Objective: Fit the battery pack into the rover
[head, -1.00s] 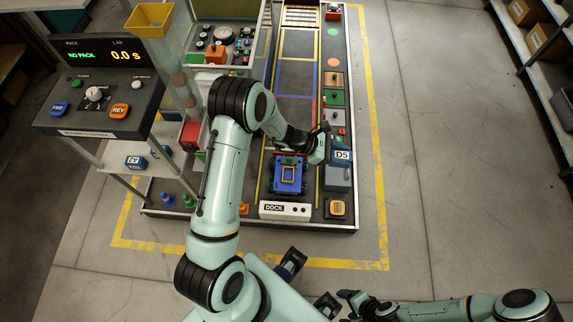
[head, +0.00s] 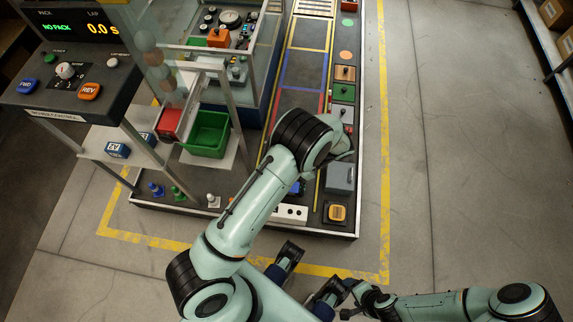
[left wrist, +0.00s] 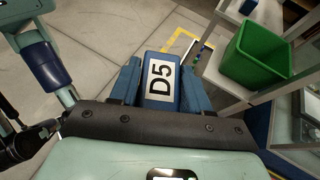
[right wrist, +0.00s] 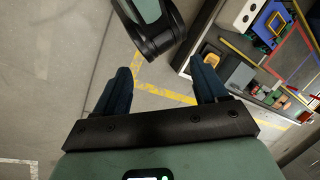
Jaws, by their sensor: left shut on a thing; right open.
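My left gripper (left wrist: 160,85) is shut on a blue battery pack (left wrist: 162,76) with a white D5 label, which shows between its fingers in the left wrist view. In the head view this gripper and the pack are hidden behind my left arm. The blue rover (head: 297,187) sits behind the white dock block (head: 291,212) and is mostly covered by that arm. The rover also shows in the right wrist view (right wrist: 268,27), with a yellow frame on top. My right gripper (right wrist: 160,84) is open and empty, with bare floor and yellow tape beyond its fingers.
A console (head: 75,75) at the left reads NO PACK. Other blue packs (head: 117,150) lie on a shelf beside a green bin (head: 208,132). A grey box (head: 341,177) and an orange-topped pad (head: 337,213) stand right of the rover. The floor at right is clear.

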